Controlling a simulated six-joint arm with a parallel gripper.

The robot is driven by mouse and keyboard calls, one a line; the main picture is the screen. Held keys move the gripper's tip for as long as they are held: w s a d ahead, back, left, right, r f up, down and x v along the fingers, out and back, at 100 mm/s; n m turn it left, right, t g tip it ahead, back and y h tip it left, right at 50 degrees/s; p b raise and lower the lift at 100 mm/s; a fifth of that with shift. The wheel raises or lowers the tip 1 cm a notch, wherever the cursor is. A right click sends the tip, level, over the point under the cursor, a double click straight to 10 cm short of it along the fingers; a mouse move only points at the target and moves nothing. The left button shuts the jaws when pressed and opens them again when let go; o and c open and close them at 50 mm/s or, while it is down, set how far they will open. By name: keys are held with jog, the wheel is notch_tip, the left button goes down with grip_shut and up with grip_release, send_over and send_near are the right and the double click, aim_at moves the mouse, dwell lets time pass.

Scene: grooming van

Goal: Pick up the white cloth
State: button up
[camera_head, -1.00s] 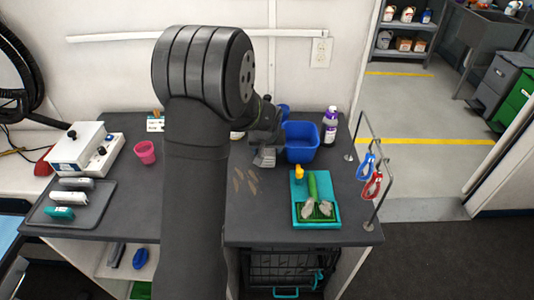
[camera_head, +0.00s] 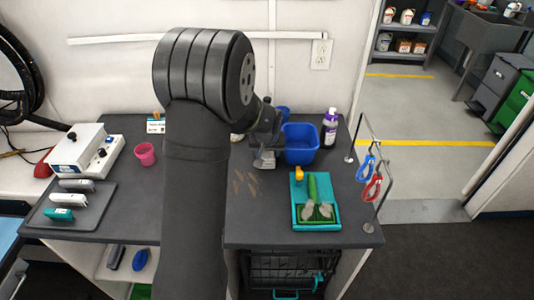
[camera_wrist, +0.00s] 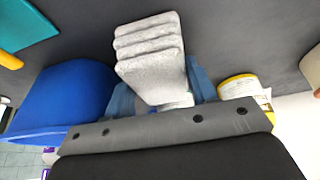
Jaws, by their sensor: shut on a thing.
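A pale grey-white, layered, folded thing (camera_wrist: 152,55), which looks like the white cloth, sits between the blue fingers of my gripper (camera_wrist: 162,88) in the wrist view. The gripper is shut on it. In the head view my gripper (camera_head: 264,146) is at the back of the dark counter, just left of the blue tub (camera_head: 300,144), with the cloth (camera_head: 264,160) showing small and grey below it. I cannot tell whether the cloth touches the counter. My arm covers part of the counter to the left.
The blue tub (camera_wrist: 62,98) and a yellow-white container (camera_wrist: 243,90) flank my gripper in the wrist view. A purple-labelled bottle (camera_head: 329,127) stands right of the tub. A teal tray (camera_head: 324,221) and a metal rack (camera_head: 367,160) are at the right.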

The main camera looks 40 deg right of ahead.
jog(key=shift+w+a+r, duration=0.15)
jog(key=shift+r, duration=0.3)
notch_tip(320, 180, up, 7)
jog(key=shift+a+f, duration=0.1)
jog(key=shift+f, duration=0.1)
jog(key=w+a, duration=0.4)
jog(key=a, duration=0.4)
jog(key=w+a, duration=0.5)
jog(key=a, duration=0.4)
jog(key=shift+f, duration=0.2)
jog(key=shift+w+a, duration=0.1)
